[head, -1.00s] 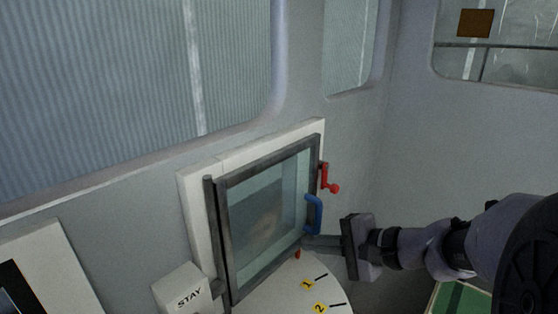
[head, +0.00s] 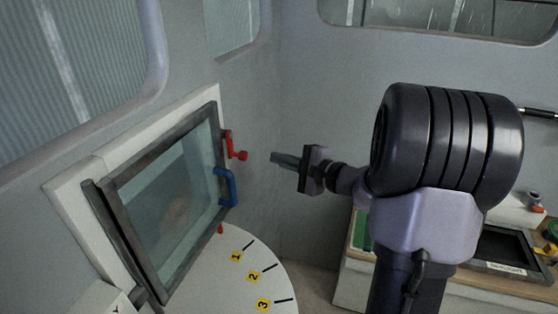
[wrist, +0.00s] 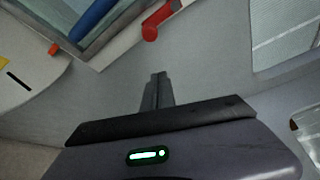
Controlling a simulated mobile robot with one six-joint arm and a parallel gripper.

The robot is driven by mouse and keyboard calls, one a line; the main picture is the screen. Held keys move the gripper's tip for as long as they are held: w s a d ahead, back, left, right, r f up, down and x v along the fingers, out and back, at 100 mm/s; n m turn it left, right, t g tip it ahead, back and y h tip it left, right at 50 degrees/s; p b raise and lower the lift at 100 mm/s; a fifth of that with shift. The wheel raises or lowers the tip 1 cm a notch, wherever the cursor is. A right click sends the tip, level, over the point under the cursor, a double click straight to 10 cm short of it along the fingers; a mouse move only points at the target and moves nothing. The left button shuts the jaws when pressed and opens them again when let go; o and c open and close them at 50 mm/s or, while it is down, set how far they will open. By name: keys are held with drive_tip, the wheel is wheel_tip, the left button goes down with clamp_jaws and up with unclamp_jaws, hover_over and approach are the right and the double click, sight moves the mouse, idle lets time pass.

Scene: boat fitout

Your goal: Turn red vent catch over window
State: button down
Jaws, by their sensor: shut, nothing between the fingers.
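The red vent catch (head: 236,150) is mounted on the right side of the white window frame, above the blue handle (head: 226,187). Its knob end points down and to the right. The small framed window (head: 170,205) sits closed or nearly closed in its frame; I cannot tell which. My gripper (head: 274,157) is shut and empty, a short way right of the catch's knob and not touching it. In the wrist view the red catch (wrist: 152,30) shows above and slightly left of the shut fingers (wrist: 158,76), with the blue handle (wrist: 92,18) further left.
A white round dial plate (head: 225,275) with yellow number tags lies below the window. A bench with a green panel (head: 361,228) and a dark tray (head: 505,247) stands at the right. The grey wall between catch and gripper is clear.

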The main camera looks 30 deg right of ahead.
drive_tip(key=w+a, duration=0.4)
drive_tip(key=shift+a+r+b, duration=0.25)
drive_tip(key=shift+a+b, duration=0.1)
drive_tip(key=shift+a, duration=0.05)
drive_tip(key=shift+s+a+m+p, duration=0.1)
drive_tip(key=shift+a+m+p, duration=0.15)
drive_tip(key=shift+p, duration=0.3)
drive_tip(key=s+a+r+m+g+y+p, duration=0.2)
drive_tip(key=s+a+m+g+p, duration=0.2)
drive_tip(key=m+p, duration=0.3)
drive_tip(key=a+p, duration=0.1)
drive_tip(key=p, duration=0.4)
drive_tip(key=shift+r+y+p, duration=0.3)
drive_tip(key=shift+r+y, duration=0.05)
drive_tip(key=shift+y, duration=0.05)
